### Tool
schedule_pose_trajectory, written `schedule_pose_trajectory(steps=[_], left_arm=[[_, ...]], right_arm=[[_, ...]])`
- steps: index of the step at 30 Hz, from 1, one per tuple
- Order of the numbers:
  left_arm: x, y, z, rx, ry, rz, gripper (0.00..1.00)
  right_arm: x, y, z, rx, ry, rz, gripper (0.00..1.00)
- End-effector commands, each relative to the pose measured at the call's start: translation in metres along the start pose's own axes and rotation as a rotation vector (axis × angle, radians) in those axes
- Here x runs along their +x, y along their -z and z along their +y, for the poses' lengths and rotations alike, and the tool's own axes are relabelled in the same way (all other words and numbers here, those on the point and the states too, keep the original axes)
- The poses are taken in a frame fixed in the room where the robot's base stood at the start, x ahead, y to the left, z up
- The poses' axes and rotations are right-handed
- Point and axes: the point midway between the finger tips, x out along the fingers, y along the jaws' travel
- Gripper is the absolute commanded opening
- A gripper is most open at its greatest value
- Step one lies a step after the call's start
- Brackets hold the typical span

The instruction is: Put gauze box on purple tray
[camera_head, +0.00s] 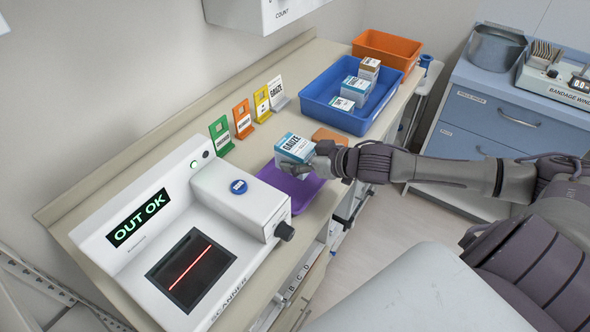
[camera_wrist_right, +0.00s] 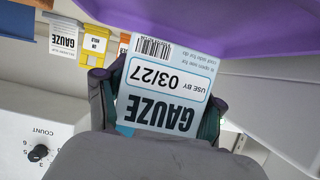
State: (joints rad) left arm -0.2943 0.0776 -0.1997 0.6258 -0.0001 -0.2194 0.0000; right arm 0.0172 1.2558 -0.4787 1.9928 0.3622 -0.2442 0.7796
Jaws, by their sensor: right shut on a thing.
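The gauze box (camera_head: 294,146), white with a teal top and a GAUZE label, is held by my right gripper (camera_head: 322,160). The box appears over the back part of the purple tray (camera_head: 298,190); whether it touches the tray, I cannot tell. In the right wrist view the gauze box (camera_wrist_right: 165,88) sits between both fingers of my right gripper (camera_wrist_right: 158,100), its label upside down. The purple tray (camera_wrist_right: 240,32) fills the upper right there. My left gripper is not in view.
A scanner (camera_head: 190,240) showing OUT OK stands at the counter's near left. A blue bin (camera_head: 325,115) with several boxes, an orange bin (camera_head: 390,48) and an orange mat (camera_head: 328,135) are farther back. Coloured upright cards (camera_head: 243,119) line the wall side.

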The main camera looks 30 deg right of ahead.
Motion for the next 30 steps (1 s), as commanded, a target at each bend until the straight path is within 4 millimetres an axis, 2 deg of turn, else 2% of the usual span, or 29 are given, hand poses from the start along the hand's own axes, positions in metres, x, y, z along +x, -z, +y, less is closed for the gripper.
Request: schedule_pose_trajectory(steps=[5, 13, 23, 24, 29, 30], left_arm=[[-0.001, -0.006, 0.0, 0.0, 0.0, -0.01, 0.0], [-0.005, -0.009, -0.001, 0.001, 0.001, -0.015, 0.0], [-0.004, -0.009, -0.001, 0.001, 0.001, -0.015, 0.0], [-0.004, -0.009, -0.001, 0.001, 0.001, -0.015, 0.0], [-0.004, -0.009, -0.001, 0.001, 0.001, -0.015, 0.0], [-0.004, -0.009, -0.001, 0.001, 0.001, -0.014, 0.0]], right_arm=[[0.006, -0.003, 0.0, 0.0, 0.002, 0.0, 0.3], [0.021, -0.034, 0.0, 0.0, 0.0, -0.001, 0.3], [0.023, -0.038, 0.0, -0.002, 0.001, 0.0, 0.3], [0.023, -0.039, 0.0, -0.002, 0.002, 0.0, 0.68], [0.023, -0.039, 0.0, -0.002, 0.001, 0.0, 0.94], [0.023, -0.039, 0.0, -0.002, 0.001, 0.0, 0.95]])
